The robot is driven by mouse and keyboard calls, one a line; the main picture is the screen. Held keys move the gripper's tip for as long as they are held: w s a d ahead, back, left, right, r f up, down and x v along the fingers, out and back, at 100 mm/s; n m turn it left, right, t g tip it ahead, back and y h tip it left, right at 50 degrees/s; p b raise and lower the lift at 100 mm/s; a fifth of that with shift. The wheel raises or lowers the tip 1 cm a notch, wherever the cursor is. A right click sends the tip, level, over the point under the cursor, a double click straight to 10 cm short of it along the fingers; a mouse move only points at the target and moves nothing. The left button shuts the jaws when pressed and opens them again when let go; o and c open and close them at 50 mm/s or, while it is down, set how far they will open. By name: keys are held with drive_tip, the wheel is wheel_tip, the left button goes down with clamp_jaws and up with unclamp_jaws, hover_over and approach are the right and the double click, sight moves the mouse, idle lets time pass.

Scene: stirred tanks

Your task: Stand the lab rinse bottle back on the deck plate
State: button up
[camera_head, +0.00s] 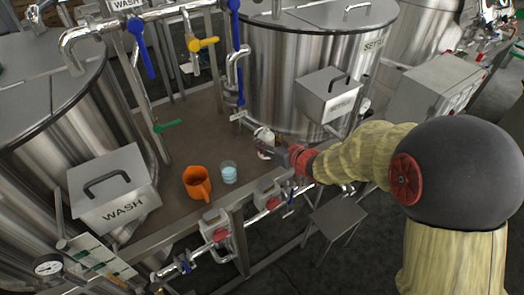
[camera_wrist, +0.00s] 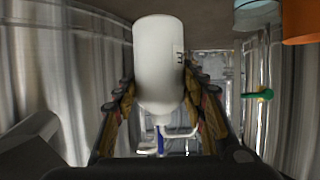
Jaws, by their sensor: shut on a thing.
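The rinse bottle (camera_wrist: 158,55) is white with a printed label, and my gripper (camera_wrist: 162,97) is shut on it, one finger on each side. In the wrist view its broad end is toward the top and a thin pale nozzle shows below. In the head view the bottle (camera_head: 264,136) is small and partly hidden by my gripper (camera_head: 274,153). It is over the right part of the brown deck plate (camera_head: 196,124), in front of the SETTLE tank. I cannot tell whether its base touches the plate.
An orange jug (camera_head: 197,184) and a beaker of pale blue liquid (camera_head: 229,173) stand on the plate to the left. The WASH tank (camera_head: 60,120) is at left and the SETTLE tank (camera_head: 285,75) behind. Pipes and valves (camera_head: 215,228) line the front edge.

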drive_tip(key=shift+w+a+f+b, duration=0.25)
drive_tip(key=shift+w+f, duration=0.3)
drive_tip(key=shift+f, duration=0.7)
drive_tip(key=shift+w+a+f+b, duration=0.25)
drive_tip(key=shift+w+f, duration=0.3)
drive_tip(key=shift+f, duration=0.65)
drive_tip(key=shift+w+a+f+b, duration=0.2)
drive_tip(key=shift+w+f, duration=0.35)
drive_tip(key=shift+f, duration=0.7)
drive_tip(key=shift+f, duration=0.1)
drive_tip(key=shift+f, duration=0.15)
drive_tip(key=o, duration=1.4)
drive_tip(key=shift+c, duration=0.2)
